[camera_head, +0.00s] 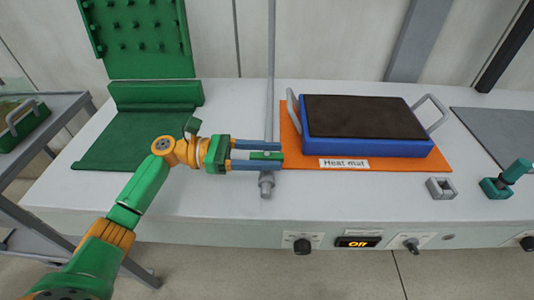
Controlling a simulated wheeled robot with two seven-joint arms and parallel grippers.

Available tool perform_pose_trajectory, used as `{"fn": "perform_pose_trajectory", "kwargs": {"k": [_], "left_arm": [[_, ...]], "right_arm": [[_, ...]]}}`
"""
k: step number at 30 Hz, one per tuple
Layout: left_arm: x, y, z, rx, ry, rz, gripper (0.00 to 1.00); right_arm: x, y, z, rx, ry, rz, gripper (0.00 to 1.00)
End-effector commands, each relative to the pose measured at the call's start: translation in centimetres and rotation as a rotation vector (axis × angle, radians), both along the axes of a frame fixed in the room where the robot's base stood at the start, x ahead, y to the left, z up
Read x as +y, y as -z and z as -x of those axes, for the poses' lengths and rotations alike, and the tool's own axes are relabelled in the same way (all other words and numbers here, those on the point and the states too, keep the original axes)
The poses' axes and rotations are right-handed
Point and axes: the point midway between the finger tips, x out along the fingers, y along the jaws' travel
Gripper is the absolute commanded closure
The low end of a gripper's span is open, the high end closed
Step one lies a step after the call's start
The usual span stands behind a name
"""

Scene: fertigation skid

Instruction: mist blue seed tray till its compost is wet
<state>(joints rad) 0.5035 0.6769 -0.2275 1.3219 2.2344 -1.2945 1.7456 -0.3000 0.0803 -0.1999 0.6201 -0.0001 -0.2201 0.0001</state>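The blue seed tray (367,149) stands on the orange heat mat (437,163), which is labelled "Heat mat". Its compost (365,117) is an even dark brown; I cannot tell how wet it is. A grey vertical pipe (271,60) stands left of the tray, with a fitting (266,186) at its lower end. A small green handle-like piece (262,156) sits at the pipe. My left gripper (282,154) is open, its two blue fingers above and below this green piece with visible gaps. No mist shows.
A green mat (125,140) and pegged green board (140,38) are at left. A grey block (440,188) and a teal lever (512,172) stand at right. The bench front has knobs (302,246) and a display (358,242) reading "Off". A side rack (50,112) stands far left.

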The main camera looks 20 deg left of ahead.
Motion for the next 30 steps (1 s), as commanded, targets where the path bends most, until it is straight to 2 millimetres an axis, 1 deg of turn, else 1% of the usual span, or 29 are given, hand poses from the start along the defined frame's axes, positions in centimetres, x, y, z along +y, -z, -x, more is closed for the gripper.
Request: {"fn": "perform_pose_trajectory", "kwargs": {"k": [2, 4, 5, 9, 12, 14, 17, 30], "left_arm": [[0.1, 0.0, 0.0, 0.000, -0.001, -0.001, 0.47], [0.7, 0.2, 0.1, 0.001, -0.003, -0.002, 0.47], [1.2, 0.3, 0.3, 0.001, -0.003, -0.002, 0.47], [4.3, 0.4, 1.1, 0.001, -0.004, -0.002, 0.47], [5.9, 0.3, 1.5, 0.001, -0.002, -0.002, 0.47], [6.5, 0.2, 1.7, 0.001, -0.002, 0.000, 0.47], [6.9, 0.1, 1.8, 0.000, 0.000, 0.000, 0.47], [6.8, 0.0, 1.8, 0.000, 0.001, 0.000, 0.47]], "right_arm": [[0.0, 0.0, 0.0, 0.000, 0.000, 0.000, 0.50], [0.0, 0.3, 0.0, 0.000, 0.000, 0.000, 0.50], [0.0, 0.5, 0.0, 0.000, 0.000, 0.000, 0.50], [0.0, 1.3, 0.0, 0.000, 0.000, 0.000, 0.50], [0.0, 1.7, 0.0, 0.000, 0.000, -0.001, 0.50], [0.0, 1.8, 0.0, 0.000, 0.000, -0.001, 0.50], [0.0, 1.7, 0.0, 0.000, 0.000, -0.001, 0.50], [0.1, 1.7, 0.0, -0.001, 0.000, -0.001, 0.50]]}}
